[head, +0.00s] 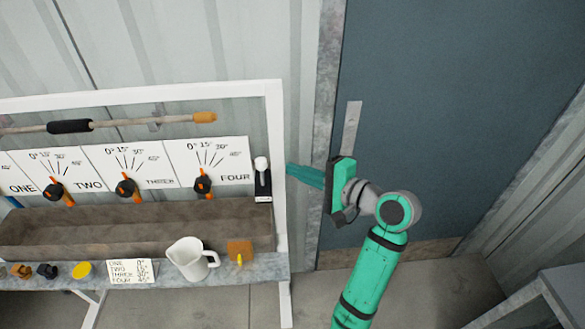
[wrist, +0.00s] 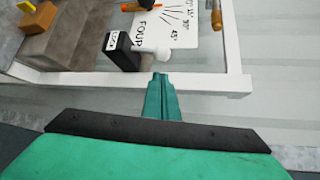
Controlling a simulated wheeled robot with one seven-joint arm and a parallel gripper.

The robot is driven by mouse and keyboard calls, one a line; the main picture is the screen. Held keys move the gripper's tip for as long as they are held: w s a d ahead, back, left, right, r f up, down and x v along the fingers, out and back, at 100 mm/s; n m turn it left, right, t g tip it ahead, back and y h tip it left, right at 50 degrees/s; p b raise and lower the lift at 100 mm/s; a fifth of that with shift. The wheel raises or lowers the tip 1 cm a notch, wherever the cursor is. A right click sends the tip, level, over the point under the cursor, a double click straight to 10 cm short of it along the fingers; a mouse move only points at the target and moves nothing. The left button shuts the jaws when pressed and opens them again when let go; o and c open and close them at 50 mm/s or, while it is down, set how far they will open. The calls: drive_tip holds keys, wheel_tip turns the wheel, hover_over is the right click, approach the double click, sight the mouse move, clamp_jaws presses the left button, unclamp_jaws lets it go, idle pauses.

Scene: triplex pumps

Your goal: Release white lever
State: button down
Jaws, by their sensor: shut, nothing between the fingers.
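The white lever (head: 261,163) stands upright on a small black base (head: 263,185) at the right end of the dial panel, beside the FOUR label. In the wrist view its rounded white end (wrist: 160,54) sticks out from the black base (wrist: 121,50) toward my gripper. My gripper (head: 289,170) is shut and empty, just right of the white frame post, pointing left at the lever. In the wrist view the fingertips (wrist: 160,76) are together just below the lever's white end. A small gap seems to lie between them, though contact is hard to judge.
The white frame post (head: 277,130) stands between my gripper and the panel. A white pitcher (head: 192,258) and an orange block (head: 240,252) sit on the shelf below. Orange-handled dials (head: 203,184) line the panel. A blue-grey door (head: 450,120) is behind my arm.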

sight(262, 172)
drive_tip(key=x, duration=0.8)
drive_tip(key=shift+w+a, duration=0.1)
drive_tip(key=shift+a+f, duration=0.1)
drive_tip(key=shift+a, duration=0.1)
